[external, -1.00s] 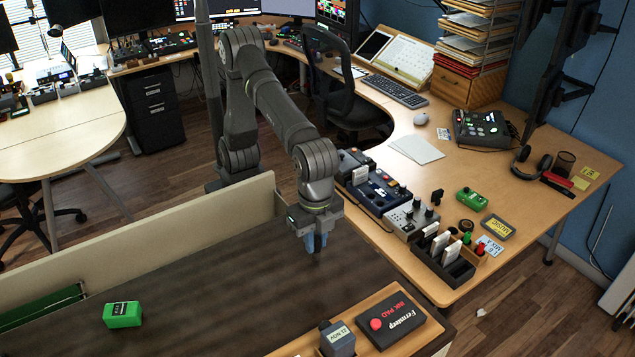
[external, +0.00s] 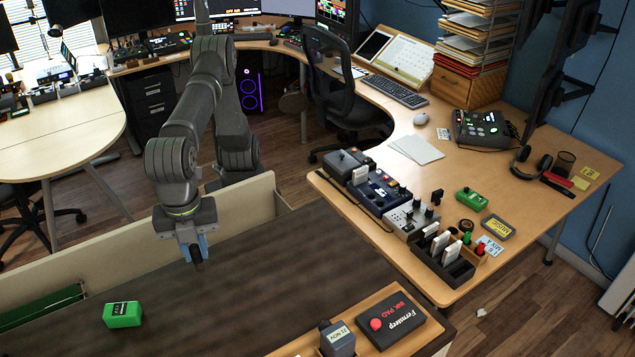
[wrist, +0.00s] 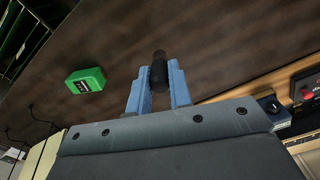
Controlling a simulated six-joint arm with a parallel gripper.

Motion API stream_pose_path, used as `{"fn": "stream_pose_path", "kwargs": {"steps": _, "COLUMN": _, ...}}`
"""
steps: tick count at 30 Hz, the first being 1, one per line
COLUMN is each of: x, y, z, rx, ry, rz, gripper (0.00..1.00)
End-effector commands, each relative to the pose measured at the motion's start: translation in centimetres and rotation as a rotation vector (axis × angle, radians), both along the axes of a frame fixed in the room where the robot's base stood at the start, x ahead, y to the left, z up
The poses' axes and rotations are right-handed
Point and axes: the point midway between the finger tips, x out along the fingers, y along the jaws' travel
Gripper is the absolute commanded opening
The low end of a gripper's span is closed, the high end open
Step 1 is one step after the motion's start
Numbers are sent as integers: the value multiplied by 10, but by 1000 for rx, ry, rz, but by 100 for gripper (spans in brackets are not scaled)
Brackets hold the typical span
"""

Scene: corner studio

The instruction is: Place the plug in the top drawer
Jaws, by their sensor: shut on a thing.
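My gripper (external: 195,248) has blue fingers and hangs above the dark brown surface, left of centre. In the wrist view its fingers (wrist: 159,88) are shut on a small black cylindrical thing, which looks like the plug (wrist: 159,68). The plug points out past the fingertips and shows as a dark tip in the external view (external: 197,264). A black drawer unit (external: 155,105) stands under the far desk, and a wooden drawer box (external: 465,88) sits under the paper trays. I cannot tell which holds the top drawer meant.
A green box (external: 122,314) lies on the brown surface, left of my gripper. A beige panel (external: 110,247) edges the surface behind. The middle of the surface is clear.

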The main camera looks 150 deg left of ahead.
Motion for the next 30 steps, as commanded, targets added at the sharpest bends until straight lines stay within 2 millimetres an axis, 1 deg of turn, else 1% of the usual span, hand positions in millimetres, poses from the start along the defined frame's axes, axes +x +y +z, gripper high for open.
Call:
{"fn": "stream_pose_path", "kwargs": {"steps": 1, "x": -12, "y": -23, "z": 6, "rx": -2, "ry": -2, "rz": -37, "gripper": 0}}
{"fn": "stream_pose_path", "kwargs": {"steps": 3, "x": -28, "y": -48, "z": 14, "rx": -1, "ry": -2, "rz": -77, "gripper": 0}}
{"fn": "stream_pose_path", "kwargs": {"steps": 6, "x": -49, "y": -78, "z": 23, "rx": -1, "ry": -1, "rz": -124, "gripper": 0}}
{"fn": "stream_pose_path", "kwargs": {"steps": 10, "x": -71, "y": -105, "z": 32, "rx": 0, "ry": -1, "rz": -170, "gripper": 0}}
{"fn": "stream_pose_path", "kwargs": {"steps": 12, "x": -79, "y": -114, "z": 36, "rx": 0, "ry": 0, "rz": -185, "gripper": 0}}
{"fn": "stream_pose_path", "kwargs": {"steps": 15, "x": -83, "y": -120, "z": 37, "rx": 0, "ry": 0, "rz": -195, "gripper": 0}}
{"fn": "stream_pose_path", "kwargs": {"steps": 17, "x": -80, "y": -119, "z": 35, "rx": 1, "ry": 1, "rz": -197, "gripper": 0}}
{"fn": "stream_pose_path", "kwargs": {"steps": 20, "x": -66, "y": -113, "z": 25, "rx": 2, "ry": 1, "rz": -196, "gripper": 0}}
{"fn": "stream_pose_path", "kwargs": {"steps": 27, "x": -15, "y": -90, "z": -8, "rx": 2, "ry": 2, "rz": -195, "gripper": 0}}
{"fn": "stream_pose_path", "kwargs": {"steps": 30, "x": 3, "y": -83, "z": -20, "rx": 1, "ry": 1, "rz": -196, "gripper": 0}}
